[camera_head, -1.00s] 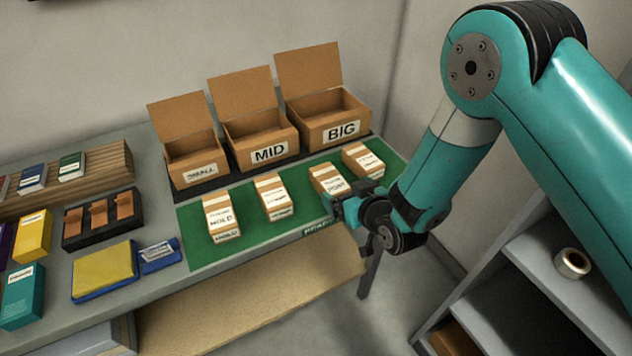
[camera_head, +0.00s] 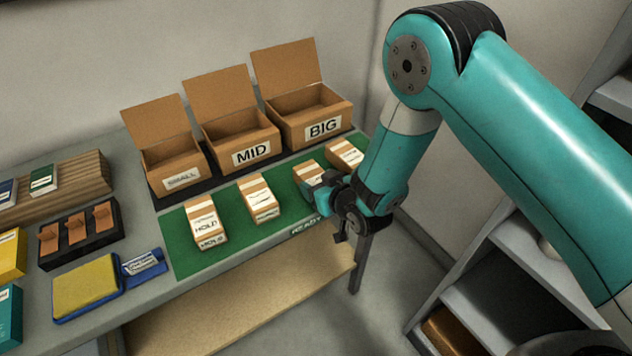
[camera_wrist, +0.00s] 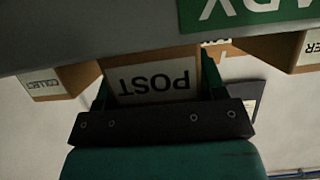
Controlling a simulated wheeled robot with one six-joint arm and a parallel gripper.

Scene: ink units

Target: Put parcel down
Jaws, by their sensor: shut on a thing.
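The parcel marked POST (camera_wrist: 155,82) is a brown box with a white label. It sits between the two fingers of my gripper (camera_wrist: 155,92) in the wrist view, where its lettering is upside down. In the head view the parcel (camera_head: 306,170) is at the green mat (camera_head: 230,245), right of centre, and my gripper (camera_head: 318,190) grips it from the front, hiding part of it. I cannot tell whether it touches the mat.
Open boxes marked SMALL (camera_head: 172,165), MID (camera_head: 240,140) and BIG (camera_head: 310,115) stand behind the mat. A yellow pad (camera_head: 85,285) and a black rack (camera_head: 78,238) are at left. Mat shows free between the parcels.

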